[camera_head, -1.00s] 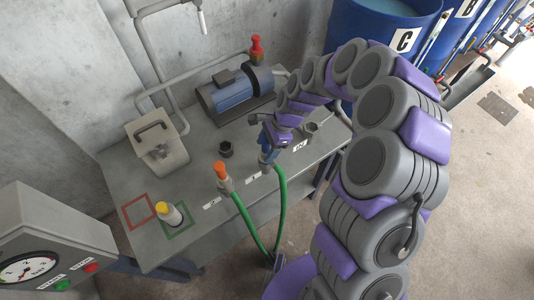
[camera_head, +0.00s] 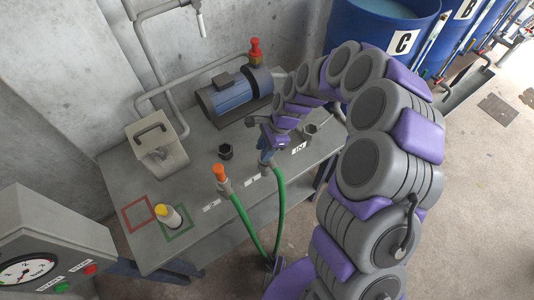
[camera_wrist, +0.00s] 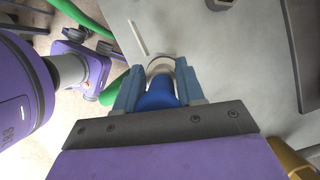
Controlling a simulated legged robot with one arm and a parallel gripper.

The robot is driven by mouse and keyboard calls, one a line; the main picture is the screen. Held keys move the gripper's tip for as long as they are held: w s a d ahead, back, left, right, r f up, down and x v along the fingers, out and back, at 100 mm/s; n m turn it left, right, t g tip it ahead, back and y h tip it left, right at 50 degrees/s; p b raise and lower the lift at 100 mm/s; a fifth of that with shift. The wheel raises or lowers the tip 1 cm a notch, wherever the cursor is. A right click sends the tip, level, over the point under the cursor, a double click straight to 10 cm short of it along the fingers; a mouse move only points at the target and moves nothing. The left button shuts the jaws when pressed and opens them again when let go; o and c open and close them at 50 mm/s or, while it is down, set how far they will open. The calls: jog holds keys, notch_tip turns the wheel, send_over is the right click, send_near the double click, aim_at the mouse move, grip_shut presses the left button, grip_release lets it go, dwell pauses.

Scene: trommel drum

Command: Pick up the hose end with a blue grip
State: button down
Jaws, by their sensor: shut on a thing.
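The hose end with a blue grip (camera_wrist: 158,92) is between the two fingers of my gripper (camera_wrist: 160,88) in the wrist view, and the fingers are shut on it. A pale ring shows at its far end. In the head view my gripper (camera_head: 268,148) is at the front edge of the bench, and the blue grip (camera_head: 266,156) is mostly hidden by it. A green hose (camera_head: 280,205) hangs down from it. A second hose end with an orange grip (camera_head: 219,173) stands at the bench edge to the left, on its own green hose (camera_head: 243,220).
On the grey bench (camera_head: 122,180) are a blue pump (camera_head: 230,95), a black fitting (camera_head: 225,152), a grey canister (camera_head: 157,145) and a yellow-capped bottle (camera_head: 168,215). The IN label (camera_head: 299,148) lies right of my gripper. Blue drums (camera_head: 375,25) stand behind.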

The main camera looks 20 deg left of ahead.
jog(key=shift+a, duration=0.35)
jog(key=shift+a+r, duration=0.1)
jog(key=shift+r, duration=0.25)
jog(key=p+v, duration=0.1)
jog(key=v, duration=0.2)
jog(key=shift+s+d+r+p, duration=0.2)
jog(key=shift+s+p, duration=0.15)
jog(key=shift+s, duration=0.05)
jog(key=s+d+r+p, duration=0.1)
jog(key=s+d, duration=0.3)
jog(key=d, duration=1)
jog(key=shift+d+p, duration=0.2)
jog(key=shift+p, duration=0.5)
jog(key=shift+s, duration=0.15)
